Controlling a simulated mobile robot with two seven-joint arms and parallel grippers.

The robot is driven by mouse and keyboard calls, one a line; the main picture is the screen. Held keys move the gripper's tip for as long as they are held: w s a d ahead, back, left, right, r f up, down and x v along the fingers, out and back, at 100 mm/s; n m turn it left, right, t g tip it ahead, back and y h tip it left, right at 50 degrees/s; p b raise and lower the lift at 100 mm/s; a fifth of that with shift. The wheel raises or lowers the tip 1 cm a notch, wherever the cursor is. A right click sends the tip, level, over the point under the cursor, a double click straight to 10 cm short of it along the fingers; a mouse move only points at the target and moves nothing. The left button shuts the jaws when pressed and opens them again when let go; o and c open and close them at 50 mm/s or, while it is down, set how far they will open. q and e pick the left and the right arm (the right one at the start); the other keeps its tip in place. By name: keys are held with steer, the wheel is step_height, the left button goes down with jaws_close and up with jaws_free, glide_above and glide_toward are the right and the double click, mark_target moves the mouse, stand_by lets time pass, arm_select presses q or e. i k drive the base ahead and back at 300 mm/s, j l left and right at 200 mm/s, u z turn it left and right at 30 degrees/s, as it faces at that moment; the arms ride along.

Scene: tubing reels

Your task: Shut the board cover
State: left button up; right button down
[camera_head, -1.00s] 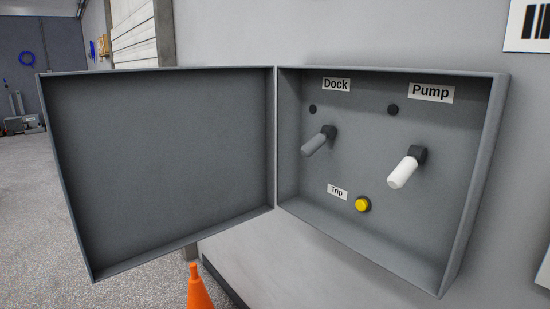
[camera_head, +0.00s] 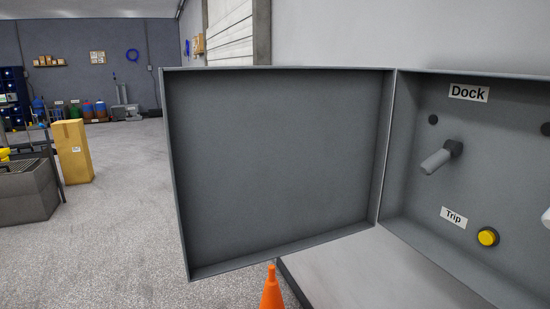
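The board cover (camera_head: 275,165) is a grey, shallow-rimmed door. It stands wide open, hinged along the left edge of the board box and swung out to the left. The grey board box (camera_head: 420,200) is on the wall at the right and is cut off by the picture's edge. Inside it are a grey Dock lever (camera_head: 437,160), a yellow Trip button (camera_head: 488,237) and part of a white lever (camera_head: 546,218). Neither of my grippers shows.
An orange cone (camera_head: 271,290) stands on the floor below the cover. A cardboard box (camera_head: 73,152) and a grey bin (camera_head: 25,192) stand at the left. The floor (camera_head: 115,225) between them and the cover is clear.

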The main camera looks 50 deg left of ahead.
mark_target(267, 163)
steer(key=j, duration=0.8)
steer(key=i+j, duration=0.15)
steer(key=j, duration=1.4)
steer(key=i+j, duration=0.15)
steer(key=j, duration=0.6)
steer(key=j+z, duration=0.3)
steer(key=j, duration=0.35)
steer(key=z, duration=0.85)
